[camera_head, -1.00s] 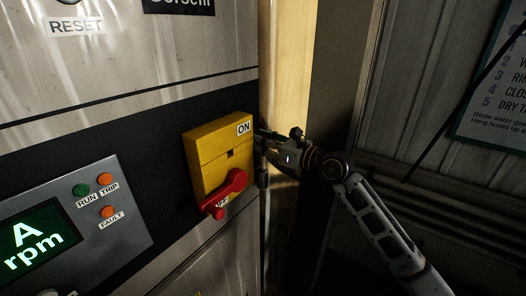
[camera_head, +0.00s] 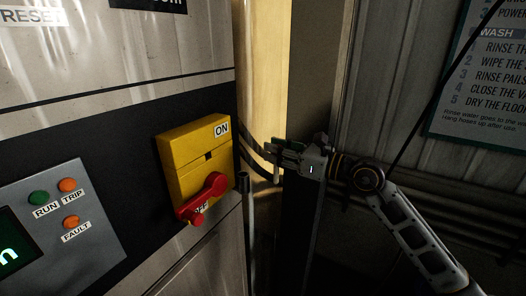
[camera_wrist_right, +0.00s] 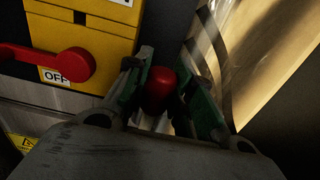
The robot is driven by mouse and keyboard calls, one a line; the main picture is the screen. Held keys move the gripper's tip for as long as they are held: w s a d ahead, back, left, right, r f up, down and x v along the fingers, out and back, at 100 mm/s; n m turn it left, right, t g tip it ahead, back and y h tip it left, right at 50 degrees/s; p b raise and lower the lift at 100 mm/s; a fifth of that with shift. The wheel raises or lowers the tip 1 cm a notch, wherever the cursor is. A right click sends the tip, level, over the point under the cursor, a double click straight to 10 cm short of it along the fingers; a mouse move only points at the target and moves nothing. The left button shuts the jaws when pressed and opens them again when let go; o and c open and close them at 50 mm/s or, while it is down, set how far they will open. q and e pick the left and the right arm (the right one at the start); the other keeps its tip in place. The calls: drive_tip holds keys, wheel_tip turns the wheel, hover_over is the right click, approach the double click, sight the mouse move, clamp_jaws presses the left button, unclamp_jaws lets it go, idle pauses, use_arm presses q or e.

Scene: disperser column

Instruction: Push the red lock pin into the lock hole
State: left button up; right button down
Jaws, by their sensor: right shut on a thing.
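The red lock pin (camera_wrist_right: 159,90) is between the green-lined fingers of my right gripper (camera_wrist_right: 161,88) in the right wrist view, and the fingers are shut on it. In the head view my right gripper (camera_head: 281,154) is to the right of the yellow switch box (camera_head: 187,169), apart from it. I cannot make out the pin there. The box has a red rotary handle (camera_head: 207,198), pointing down-left by the OFF label. A small dark opening (camera_head: 208,155) is on the box face above the handle; I cannot tell whether it is the lock hole. My left gripper is not in view.
A grey panel with RUN, TRIP and FAULT lamps (camera_head: 70,222) is left of the box. Dark cables and a vertical pipe (camera_head: 249,225) run beside the cabinet's right edge. A wash instruction sign (camera_head: 485,95) hangs on the right wall.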

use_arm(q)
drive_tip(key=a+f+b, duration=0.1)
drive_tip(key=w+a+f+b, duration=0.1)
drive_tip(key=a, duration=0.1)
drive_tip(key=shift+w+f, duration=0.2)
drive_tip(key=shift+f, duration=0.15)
use_arm(e)
drive_tip(key=v, duration=0.8)
drive_tip(key=shift+d, duration=0.2)
drive_tip(key=shift+s, duration=0.15)
